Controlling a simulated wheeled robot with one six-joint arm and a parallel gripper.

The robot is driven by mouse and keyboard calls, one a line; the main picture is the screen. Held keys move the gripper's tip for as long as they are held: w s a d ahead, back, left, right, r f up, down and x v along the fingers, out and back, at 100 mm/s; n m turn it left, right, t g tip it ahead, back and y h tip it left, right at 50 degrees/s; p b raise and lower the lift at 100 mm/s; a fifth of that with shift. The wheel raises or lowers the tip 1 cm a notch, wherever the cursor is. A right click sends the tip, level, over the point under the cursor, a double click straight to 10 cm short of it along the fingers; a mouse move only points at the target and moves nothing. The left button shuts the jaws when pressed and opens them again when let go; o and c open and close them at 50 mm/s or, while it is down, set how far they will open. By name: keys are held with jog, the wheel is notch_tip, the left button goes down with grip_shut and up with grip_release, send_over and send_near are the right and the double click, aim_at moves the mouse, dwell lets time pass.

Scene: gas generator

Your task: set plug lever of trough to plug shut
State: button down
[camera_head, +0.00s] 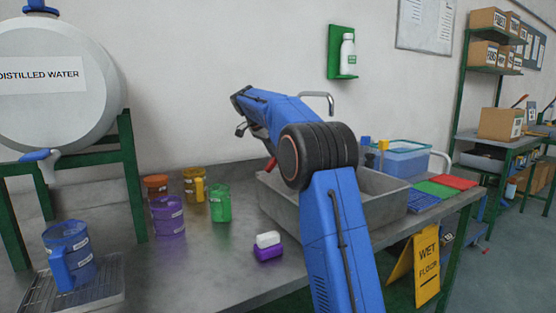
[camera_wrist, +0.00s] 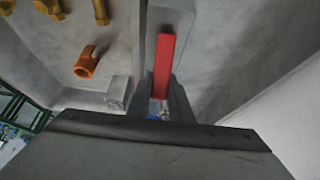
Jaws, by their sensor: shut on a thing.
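The plug lever (camera_wrist: 164,62) is a straight red bar in the wrist view, running up from between my fingers. My gripper (camera_wrist: 161,104) is shut on its near end. In the head view a small red piece, apparently the lever (camera_head: 271,164), shows at the left end of the grey trough (camera_head: 388,211), beside my arm. My arm hides the middle of the trough and much of my gripper there. The plug itself is not visible.
An orange tap handle (camera_wrist: 87,63) and brass fittings (camera_wrist: 101,11) are left of the lever. On the bench are a green mug (camera_head: 220,203), a purple mug (camera_head: 168,217), a white-and-purple block (camera_head: 268,247) and a blue bin (camera_head: 404,160).

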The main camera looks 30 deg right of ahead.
aim_at(270, 162)
jog(key=a+h, duration=0.1)
jog(key=a+r+h, duration=0.1)
jog(key=h, duration=0.1)
jog(key=a+h, duration=0.1)
jog(key=h, duration=0.1)
jog(key=shift+r, duration=0.25)
jog(key=shift+a+r+h, duration=0.1)
jog(key=shift+a+h, duration=0.4)
jog(key=shift+h, duration=0.4)
jog(key=shift+a+r+h, duration=0.1)
jog(key=shift+a+h, duration=0.4)
jog(key=shift+h, duration=0.4)
jog(key=shift+f, duration=0.1)
jog(key=c, duration=1.6)
grip_release()
jog(key=shift+a, duration=0.1)
jog(key=v, duration=1.7)
jog(key=shift+s+a, duration=0.15)
jog(key=shift+s, duration=0.1)
